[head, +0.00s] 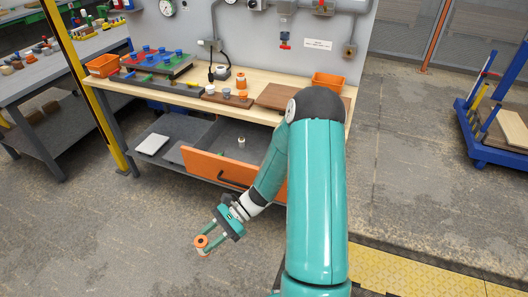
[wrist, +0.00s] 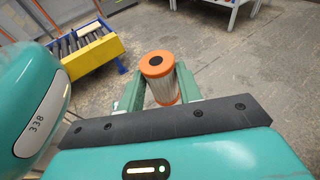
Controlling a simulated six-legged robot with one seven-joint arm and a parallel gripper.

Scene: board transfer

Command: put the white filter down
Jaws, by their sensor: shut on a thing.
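My gripper (head: 207,240) is shut on the white filter (head: 201,241), low over the concrete floor in front of the workbench. The filter has orange end caps and a pale pleated body. In the wrist view the filter (wrist: 164,88) stands between the two green fingers of my gripper (wrist: 158,92), with its orange top and dark centre facing the camera. Its lower end is partly hidden by the gripper body. It is clear of the bench and the drawer.
An open drawer (head: 222,169) with an orange front holds a small pale cylinder (head: 241,142). The bench top (head: 262,96) carries a board with several small parts (head: 229,97), a brown board (head: 278,97) and orange bins (head: 326,82). A blue cart (head: 485,145) stands right.

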